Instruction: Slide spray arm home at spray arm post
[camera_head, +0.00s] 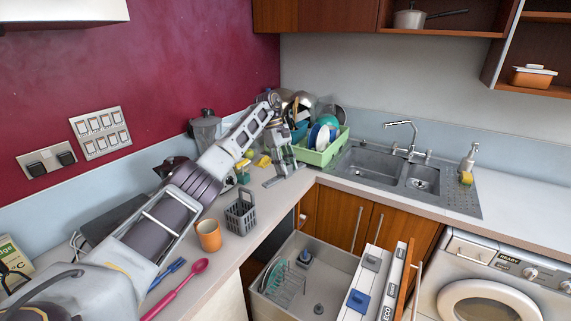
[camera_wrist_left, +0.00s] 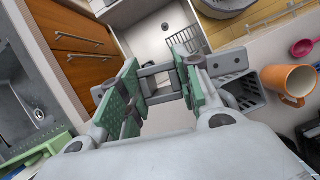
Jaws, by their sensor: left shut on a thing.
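My left gripper (camera_head: 284,167) points down over the counter near the corner. In the left wrist view its green-padded fingers (camera_wrist_left: 160,88) are shut on the grey spray arm (camera_wrist_left: 230,88). A flat grey bar of it with holes sticks out to the right, and it also shows below the gripper in the head view (camera_head: 274,182). The fingers hide part of it. A small grey upright (camera_head: 318,308) stands on the floor of the open tub (camera_head: 338,262); it looks like the spray arm post, held clear of the spray arm. My right gripper is not in view.
A wire rack with a plate (camera_head: 285,284) and a blue-grey fitting (camera_head: 305,258) are in the tub. A grey basket (camera_head: 241,214), an orange mug (camera_head: 208,235) and a pink spoon (camera_head: 180,286) are on the counter. The green dish rack (camera_head: 321,155) is beside the gripper.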

